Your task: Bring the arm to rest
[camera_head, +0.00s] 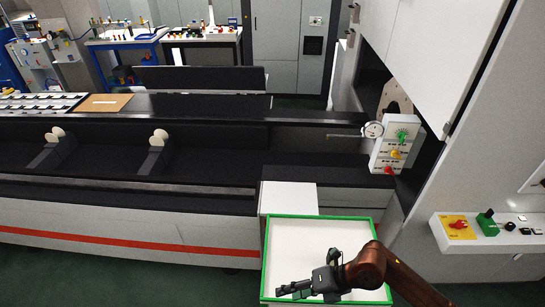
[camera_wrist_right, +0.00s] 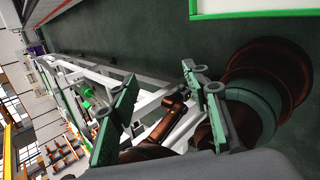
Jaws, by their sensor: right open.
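My right arm (camera_head: 400,278) comes in from the lower right in the head view. Its right gripper (camera_head: 285,291) is over the near part of a white tray with a green rim (camera_head: 321,217), pointing left. In the right wrist view the two green-grey fingers of the right gripper (camera_wrist_right: 160,78) stand apart with nothing between them. The gap between gripper and tray cannot be told. My left gripper is in neither view.
A panel with switches (camera_head: 485,228) juts out at right. A long dark machine bed (camera_head: 215,155) lies to the left. Dark green floor (camera_wrist_right: 150,40) shows in the wrist view.

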